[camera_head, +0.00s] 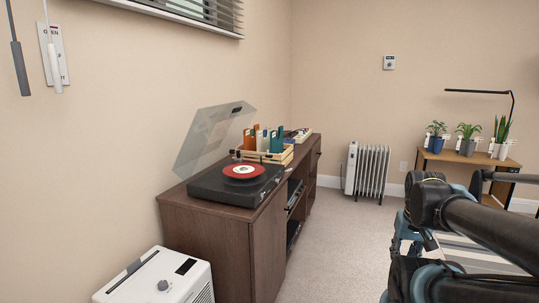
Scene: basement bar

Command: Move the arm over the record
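A black turntable (212,189) sits on top of a dark wooden cabinet against the left wall. A dark red record (231,172) with a white center label lies on its platter. The clear dust cover (207,137) is tilted up open at the back. The small tonearm appears to be at the far side of the record (237,155), but it is too small to tell exactly how it lies. My own black and teal arm links fill the lower right, well apart from the turntable. I cannot make out my gripper's fingers in this view.
The cabinet (205,232) has open shelves on its right side. A wooden record crate (277,155) stands behind the turntable. A white appliance (157,284) is at the lower left. A radiator (371,171) and a plant table (460,158) stand farther back. Carpet (335,235) between is clear.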

